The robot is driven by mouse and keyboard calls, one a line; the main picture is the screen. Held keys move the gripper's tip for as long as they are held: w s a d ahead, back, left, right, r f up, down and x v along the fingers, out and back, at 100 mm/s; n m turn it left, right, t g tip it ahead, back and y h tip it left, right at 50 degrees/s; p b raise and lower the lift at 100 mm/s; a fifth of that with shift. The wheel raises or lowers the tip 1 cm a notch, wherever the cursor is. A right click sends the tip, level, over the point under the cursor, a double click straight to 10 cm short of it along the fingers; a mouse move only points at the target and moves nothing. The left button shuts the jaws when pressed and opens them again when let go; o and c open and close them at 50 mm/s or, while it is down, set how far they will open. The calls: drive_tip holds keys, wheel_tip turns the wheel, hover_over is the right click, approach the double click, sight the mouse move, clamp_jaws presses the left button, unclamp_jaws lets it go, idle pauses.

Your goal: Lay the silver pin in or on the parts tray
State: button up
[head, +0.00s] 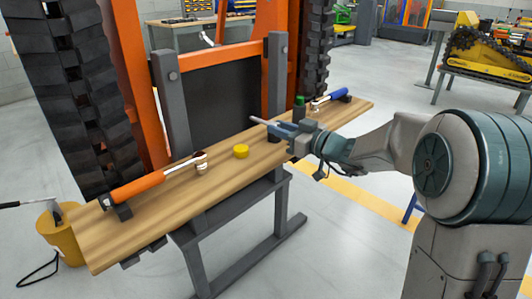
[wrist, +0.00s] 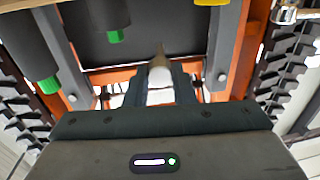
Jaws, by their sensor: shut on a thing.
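My gripper (head: 274,127) is above the right half of the wooden bench, its fingers pointing left. It is shut on a slim, pale, silvery pin (head: 257,120) that sticks out past the fingertips. In the wrist view the pin (wrist: 160,72) is a light shaft with a darker tapered tip, between the fingers of my gripper (wrist: 160,92). It appears held clear of the bench top. I cannot make out a parts tray in either view.
The wooden bench (head: 215,182) carries a yellow round piece (head: 241,151), an orange-handled tool (head: 136,189), a blue-handled tool (head: 331,98) and a dark green-capped bottle (head: 299,108) close behind my gripper. Grey posts and an orange frame stand behind.

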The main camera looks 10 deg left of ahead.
sight(267, 155)
drive_tip(key=a+f, duration=0.1)
drive_tip(key=s+a+f, duration=0.1)
drive_tip(key=a, duration=0.1)
drive_tip(key=shift+a+f, duration=0.3)
drive_tip(key=shift+f+b, duration=0.55)
drive_tip(key=shift+f, duration=1.25)
drive_tip(key=shift+f+b, duration=0.25)
drive_tip(key=shift+b, duration=0.1)
drive_tip(key=o, duration=0.9)
drive_tip(key=shift+r, duration=0.1)
drive_tip(key=shift+o, duration=0.2)
